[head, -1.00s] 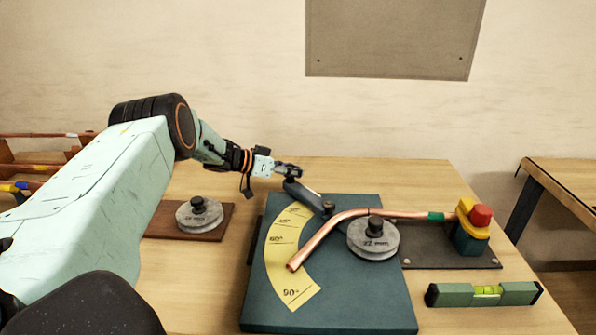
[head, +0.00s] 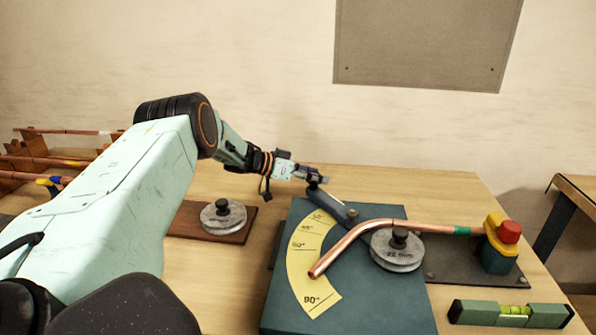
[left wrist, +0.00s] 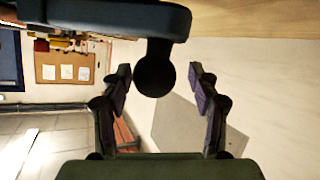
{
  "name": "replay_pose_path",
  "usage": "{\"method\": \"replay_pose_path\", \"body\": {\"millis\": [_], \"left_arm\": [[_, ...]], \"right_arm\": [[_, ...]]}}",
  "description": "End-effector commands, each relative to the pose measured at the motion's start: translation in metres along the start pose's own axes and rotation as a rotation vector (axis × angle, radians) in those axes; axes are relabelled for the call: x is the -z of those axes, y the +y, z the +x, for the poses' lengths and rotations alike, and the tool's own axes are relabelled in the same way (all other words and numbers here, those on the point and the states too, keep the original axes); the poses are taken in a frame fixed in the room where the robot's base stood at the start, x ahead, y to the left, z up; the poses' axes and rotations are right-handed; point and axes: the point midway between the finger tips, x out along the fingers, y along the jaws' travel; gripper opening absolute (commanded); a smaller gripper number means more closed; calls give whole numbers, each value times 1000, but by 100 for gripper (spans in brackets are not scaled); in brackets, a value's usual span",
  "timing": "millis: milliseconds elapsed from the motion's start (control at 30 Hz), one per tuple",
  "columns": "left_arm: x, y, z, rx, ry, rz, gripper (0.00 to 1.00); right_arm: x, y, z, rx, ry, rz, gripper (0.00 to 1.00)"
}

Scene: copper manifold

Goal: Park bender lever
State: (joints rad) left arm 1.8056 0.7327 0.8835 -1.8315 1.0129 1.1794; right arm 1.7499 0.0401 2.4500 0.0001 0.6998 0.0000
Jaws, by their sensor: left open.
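The bender lever (head: 330,200) is a dark grey-blue bar on the blue bender plate (head: 375,305). It slants up and left across the plate's back edge, near the low-angle end of the yellow angle scale (head: 302,262). My left gripper (head: 314,178) is at the lever's outer end, with its fingers open. In the left wrist view, the lever bar (left wrist: 110,16) crosses the top and its dark round knob (left wrist: 155,76) shows between the two spread fingers (left wrist: 160,80), with gaps at both sides. My right gripper is not in view.
A bent copper tube (head: 345,245) runs beside the grey former wheel (head: 397,252) to a clamp with a red knob (head: 509,231). A spirit level (head: 510,313) lies at front right. Another wheel (head: 223,217) sits on a brown board. Tube racks (head: 45,160) stand left.

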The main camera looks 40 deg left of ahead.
Motion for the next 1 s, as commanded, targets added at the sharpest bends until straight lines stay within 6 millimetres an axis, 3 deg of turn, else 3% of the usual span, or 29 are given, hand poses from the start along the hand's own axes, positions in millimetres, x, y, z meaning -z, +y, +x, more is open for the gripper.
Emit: {"method": "replay_pose_path", "body": {"millis": [533,733,1000], "left_arm": [[2,0,-91,2,8,-2,61],[2,0,-105,1,5,-1,61],[1,1,-107,0,2,0,61]], "right_arm": [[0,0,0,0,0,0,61],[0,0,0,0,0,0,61],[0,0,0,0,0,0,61]]}}
